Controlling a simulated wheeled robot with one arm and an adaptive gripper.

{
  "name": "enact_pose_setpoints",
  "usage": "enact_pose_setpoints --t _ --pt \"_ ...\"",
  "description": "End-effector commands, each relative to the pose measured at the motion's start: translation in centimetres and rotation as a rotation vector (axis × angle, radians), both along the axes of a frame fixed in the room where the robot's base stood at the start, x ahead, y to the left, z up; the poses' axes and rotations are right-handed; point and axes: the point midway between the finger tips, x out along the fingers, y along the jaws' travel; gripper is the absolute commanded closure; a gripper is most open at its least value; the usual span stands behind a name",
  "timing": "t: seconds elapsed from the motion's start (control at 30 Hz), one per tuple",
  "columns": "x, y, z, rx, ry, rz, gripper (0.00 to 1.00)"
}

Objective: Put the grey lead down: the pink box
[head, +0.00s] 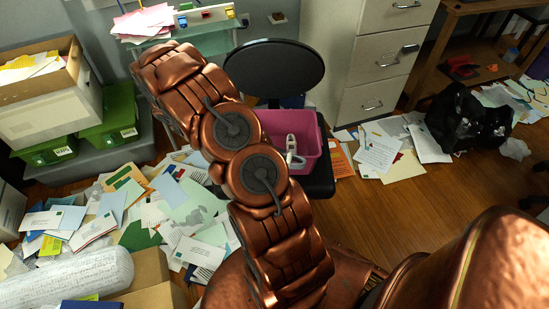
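The pink box (308,136) is an open bin in the middle of the head view, on a dark surface beside the white drawer cabinet. My copper arm crosses in front of it and hides its left part. A pale grey thing (292,152) shows inside the box, near the arm. It may be the grey lead, but it is too small to tell. My gripper is not visible, so I cannot tell whether it holds anything.
A dark round disc (273,68) stands just behind the pink box. The white drawer cabinet (378,62) is to its right. Papers (190,215) litter the floor at left. A black bag (468,118) lies at right. Bare wooden floor (425,205) shows at centre right.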

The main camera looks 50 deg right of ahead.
Motion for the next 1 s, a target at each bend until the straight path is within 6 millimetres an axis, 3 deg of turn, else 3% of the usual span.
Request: enact_pose_setpoints --t 0.03,0.2,0.4,0.6,1.0 --pt "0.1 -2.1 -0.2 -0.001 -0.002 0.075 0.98" --pt "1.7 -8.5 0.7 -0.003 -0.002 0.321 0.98" --pt "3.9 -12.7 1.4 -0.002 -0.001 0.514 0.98" --pt "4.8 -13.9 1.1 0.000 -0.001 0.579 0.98" --pt "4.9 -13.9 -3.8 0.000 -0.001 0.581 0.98"
